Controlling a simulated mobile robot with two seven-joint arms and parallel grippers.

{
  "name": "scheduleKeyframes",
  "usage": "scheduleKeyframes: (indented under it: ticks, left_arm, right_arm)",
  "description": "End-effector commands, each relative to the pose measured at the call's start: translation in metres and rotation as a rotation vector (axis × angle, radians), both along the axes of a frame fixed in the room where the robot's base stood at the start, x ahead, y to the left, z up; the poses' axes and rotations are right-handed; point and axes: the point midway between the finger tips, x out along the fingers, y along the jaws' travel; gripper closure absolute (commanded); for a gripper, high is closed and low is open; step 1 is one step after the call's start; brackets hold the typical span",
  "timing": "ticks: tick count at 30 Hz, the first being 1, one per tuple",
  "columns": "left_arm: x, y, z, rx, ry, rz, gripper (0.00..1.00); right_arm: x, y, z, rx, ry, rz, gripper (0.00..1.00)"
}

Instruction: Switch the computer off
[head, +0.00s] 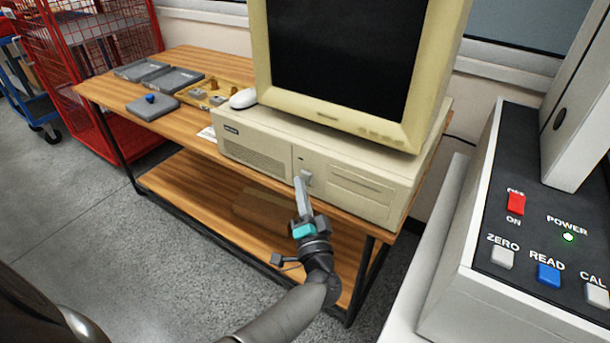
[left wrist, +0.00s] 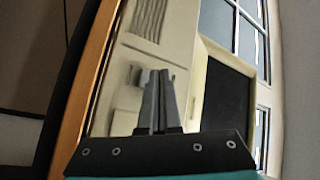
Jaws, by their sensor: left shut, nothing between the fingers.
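The computer (head: 266,152) is a beige desktop case lying flat on a wooden table, with a beige CRT monitor (head: 345,62) on top; the monitor's screen is dark. My left gripper (head: 301,180) is shut and empty, its fingertips at the middle of the computer's front, by a small raised grey part (head: 307,177). I cannot tell whether the fingers touch it. In the left wrist view the closed fingers (left wrist: 157,75) point at the case front (left wrist: 150,55), which appears turned sideways, and cover part of it. My right gripper is not in view.
The wooden table (head: 110,92) also holds grey flat boxes (head: 172,80), a mouse (head: 243,98) and a wooden tray (head: 232,92). A control panel (head: 535,225) with a red switch and lit green lamp stands at right. A red cage cart (head: 85,60) is at left.

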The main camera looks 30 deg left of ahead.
Motion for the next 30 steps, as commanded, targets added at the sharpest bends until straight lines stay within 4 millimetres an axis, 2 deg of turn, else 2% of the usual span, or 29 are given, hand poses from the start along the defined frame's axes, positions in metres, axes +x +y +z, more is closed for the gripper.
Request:
scheduleKeyframes:
  ticks: [7, 21, 30]
  left_arm:
    - [-0.005, 0.000, 0.000, -0.002, 0.002, 0.001, 1.00]
    - [-0.052, 0.004, 0.001, -0.001, 0.004, 0.001, 1.00]
    - [-0.060, 0.004, -0.001, -0.001, 0.001, 0.000, 1.00]
  right_arm:
    - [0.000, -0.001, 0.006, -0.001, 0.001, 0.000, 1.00]
    - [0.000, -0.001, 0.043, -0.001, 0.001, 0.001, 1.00]
    - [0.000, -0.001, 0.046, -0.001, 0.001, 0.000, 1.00]
